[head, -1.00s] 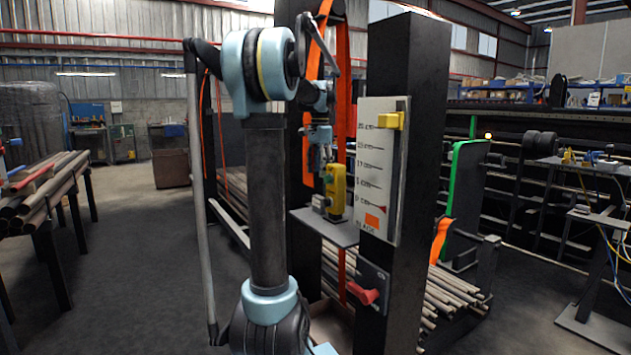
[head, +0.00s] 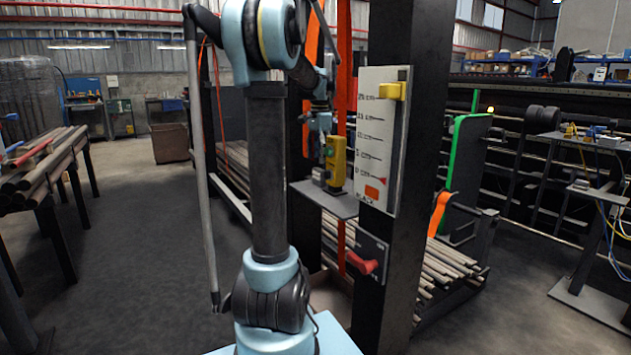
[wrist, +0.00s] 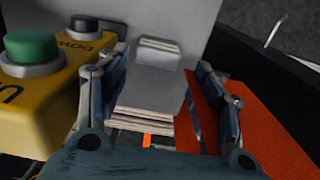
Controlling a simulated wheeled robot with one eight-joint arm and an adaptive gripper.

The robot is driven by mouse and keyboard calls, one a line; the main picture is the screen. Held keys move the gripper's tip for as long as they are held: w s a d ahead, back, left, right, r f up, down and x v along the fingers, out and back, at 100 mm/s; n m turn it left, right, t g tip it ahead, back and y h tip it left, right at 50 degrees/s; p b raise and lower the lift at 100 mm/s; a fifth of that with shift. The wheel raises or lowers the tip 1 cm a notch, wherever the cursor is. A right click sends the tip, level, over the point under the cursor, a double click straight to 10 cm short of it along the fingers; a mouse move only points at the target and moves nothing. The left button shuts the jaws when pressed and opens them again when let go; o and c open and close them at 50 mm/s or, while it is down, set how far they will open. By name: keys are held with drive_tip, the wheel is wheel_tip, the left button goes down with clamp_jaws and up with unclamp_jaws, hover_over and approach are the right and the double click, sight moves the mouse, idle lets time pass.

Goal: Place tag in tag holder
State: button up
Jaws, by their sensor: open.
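My gripper (head: 321,150) hangs over a small shelf (head: 322,199) beside the dark post. In the wrist view my gripper (wrist: 163,66) is open, its fingers on either side of a grey block with pale layered edges (wrist: 152,92). The block looks like a stack of flat plates; I cannot tell whether it is the tags or their holder. No gap-free contact shows between fingers and block. In the head view a small grey item (head: 318,177) on the shelf is partly hidden by the gripper. No separate tag holder can be made out.
A yellow button box (head: 336,164) stands close to the gripper; its green button (wrist: 31,49) shows at left in the wrist view. An orange strap (wrist: 245,125) lies at right. A scale board (head: 383,140) and red switch (head: 361,263) are on the post (head: 428,110).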

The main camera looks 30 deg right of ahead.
sight(319, 169)
drive_tip(key=shift+s+f, duration=0.15)
drive_tip(key=shift+f, duration=3.25)
drive_tip(key=c, duration=0.7)
